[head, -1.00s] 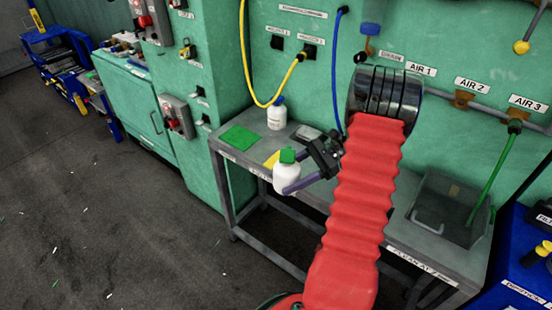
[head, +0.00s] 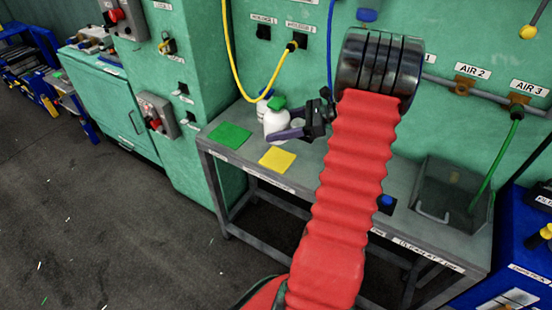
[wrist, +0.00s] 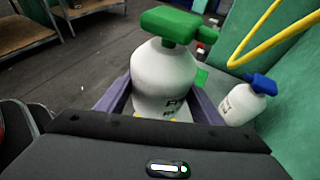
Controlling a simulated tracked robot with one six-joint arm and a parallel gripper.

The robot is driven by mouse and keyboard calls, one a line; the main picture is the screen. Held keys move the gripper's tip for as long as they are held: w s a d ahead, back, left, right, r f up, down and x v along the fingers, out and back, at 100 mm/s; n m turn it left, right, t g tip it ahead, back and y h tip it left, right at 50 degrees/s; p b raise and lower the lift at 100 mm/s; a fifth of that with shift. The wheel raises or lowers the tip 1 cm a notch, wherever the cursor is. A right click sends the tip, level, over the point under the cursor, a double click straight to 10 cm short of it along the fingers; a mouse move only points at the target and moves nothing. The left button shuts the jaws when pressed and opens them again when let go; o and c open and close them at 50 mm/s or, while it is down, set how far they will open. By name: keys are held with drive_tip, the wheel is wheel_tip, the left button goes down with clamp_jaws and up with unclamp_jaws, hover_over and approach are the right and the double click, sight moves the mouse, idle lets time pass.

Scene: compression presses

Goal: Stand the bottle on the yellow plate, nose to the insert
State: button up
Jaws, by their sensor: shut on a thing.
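A white bottle with a green nozzle top (head: 276,119) is held in my gripper (head: 284,134), whose purple fingers close around its body. The yellow plate (head: 277,159) lies flat on the grey bench, in front of the held bottle in the head view. In the wrist view the plate is mostly hidden behind the bottle and my gripper. I cannot make out the insert.
A second white bottle with a blue top (wrist: 245,98) stands close beside the held one, partly hidden in the head view (head: 264,102). A green plate (head: 229,135) lies left of the yellow one.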

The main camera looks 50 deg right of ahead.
drive_tip(key=shift+f, duration=3.1)
drive_tip(key=shift+f, duration=0.1)
drive_tip(key=shift+f, duration=1.8)
drive_tip(key=o, duration=1.4)
drive_tip(key=shift+o, duration=0.2)
drive_tip(key=v, duration=1.2)
drive_tip(key=shift+r, duration=0.1)
